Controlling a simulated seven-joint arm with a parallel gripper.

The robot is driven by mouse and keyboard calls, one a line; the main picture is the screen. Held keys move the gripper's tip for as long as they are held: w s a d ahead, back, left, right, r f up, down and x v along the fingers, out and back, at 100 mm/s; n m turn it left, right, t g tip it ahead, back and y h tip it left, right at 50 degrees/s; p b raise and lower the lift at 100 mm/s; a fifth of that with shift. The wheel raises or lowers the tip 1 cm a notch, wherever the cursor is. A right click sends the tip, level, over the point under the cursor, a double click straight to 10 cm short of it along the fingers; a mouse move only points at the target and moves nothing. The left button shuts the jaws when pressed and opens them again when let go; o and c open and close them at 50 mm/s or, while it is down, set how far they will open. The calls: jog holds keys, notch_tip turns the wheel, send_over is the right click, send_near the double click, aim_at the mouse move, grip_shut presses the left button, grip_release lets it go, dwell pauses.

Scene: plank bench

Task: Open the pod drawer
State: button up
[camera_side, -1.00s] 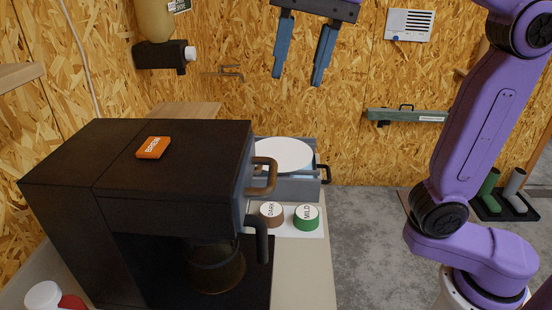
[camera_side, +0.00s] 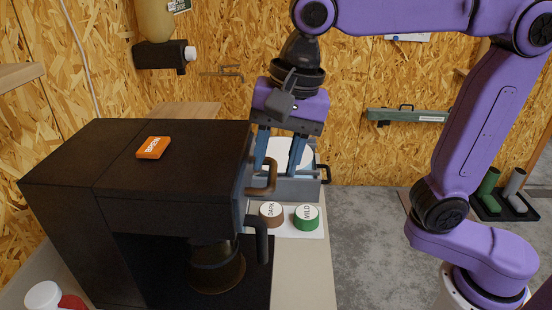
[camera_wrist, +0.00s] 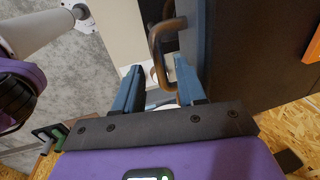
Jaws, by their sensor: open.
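The black coffee machine (camera_side: 120,165) stands at the left with an orange label (camera_side: 153,147) on top. A brass-coloured handle (camera_side: 271,176) sticks out from its grey upper front (camera_side: 241,190), which looks closed; I take this as the pod drawer. My gripper (camera_side: 277,167) points down close to this handle, open, with nothing held. In the side view its fingers appear just behind the handle. In the wrist view the handle (camera_wrist: 155,58) lies ahead of the gripper (camera_wrist: 160,75), between the lines of the two fingers. Contact cannot be told.
A grey-blue container (camera_side: 298,188) with a dark handle and white round top (camera_side: 306,152) stands behind the gripper. A brown DARK pod (camera_side: 271,214) and green MILD pod (camera_side: 306,217) sit on a white mat below. A glass carafe (camera_side: 218,272) stands under the machine.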

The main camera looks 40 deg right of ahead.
jog(key=shift+f, duration=0.5)
grip_shut()
jog(key=s+d, duration=0.9)
jog(key=shift+r, duration=0.15)
jog(key=shift+a, duration=0.1)
grip_release()
